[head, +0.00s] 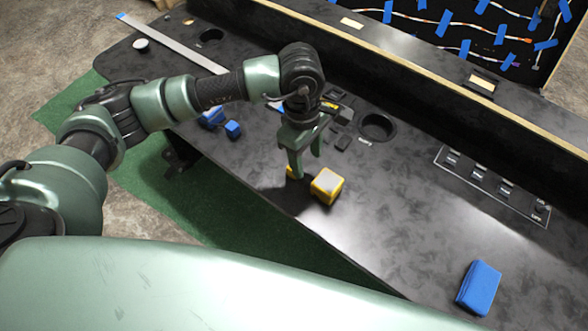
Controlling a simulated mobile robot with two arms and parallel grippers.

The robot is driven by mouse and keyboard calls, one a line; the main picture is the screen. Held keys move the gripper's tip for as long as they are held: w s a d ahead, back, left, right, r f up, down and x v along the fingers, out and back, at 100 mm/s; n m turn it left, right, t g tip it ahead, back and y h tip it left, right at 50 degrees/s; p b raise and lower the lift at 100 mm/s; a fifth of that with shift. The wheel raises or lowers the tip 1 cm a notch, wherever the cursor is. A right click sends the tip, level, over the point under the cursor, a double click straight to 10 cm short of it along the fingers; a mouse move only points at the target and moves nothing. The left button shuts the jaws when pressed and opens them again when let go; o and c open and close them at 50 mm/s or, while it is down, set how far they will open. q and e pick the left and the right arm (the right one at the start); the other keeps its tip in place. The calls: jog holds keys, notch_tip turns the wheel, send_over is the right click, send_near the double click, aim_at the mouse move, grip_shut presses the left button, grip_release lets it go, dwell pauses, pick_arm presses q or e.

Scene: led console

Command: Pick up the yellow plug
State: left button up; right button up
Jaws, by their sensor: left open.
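The yellow plug (327,186) lies on the black console top (385,210), near its front edge; it is a yellow block with a pale grey face. My left gripper (306,164) points down just behind and to the left of this block, with its fingers apart. A smaller yellow part (290,170) shows beside the nearer finger; that finger partly hides it, and I cannot tell whether it belongs to the plug. Whether the fingers touch anything is unclear. My right gripper is not in view.
A round recess (378,126) and a switch panel (490,183) lie to the right. Small blue pieces (232,129) sit left of my gripper. A larger blue block (479,288) lies at front right. A raised wooden-edged ledge runs along the back.

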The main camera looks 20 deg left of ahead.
pick_arm(q)
jog(key=shift+w+a+y, duration=0.2)
jog(key=shift+w+a, duration=0.05)
jog(key=shift+a, duration=0.25)
jog(key=shift+w+a+y, duration=0.2)
jog(key=shift+a, duration=0.3)
jog(key=shift+a+f, duration=0.15)
jog(key=shift+a, duration=0.1)
notch_tip(320, 180, down, 6)
jog(key=shift+s+a+f+p, duration=0.1)
jog(key=shift+a+f+p, duration=0.1)
jog(key=shift+p, duration=0.9)
jog(key=shift+f, duration=0.45)
jog(key=shift+c, duration=0.3)
grip_shut()
jog(key=shift+r, duration=0.1)
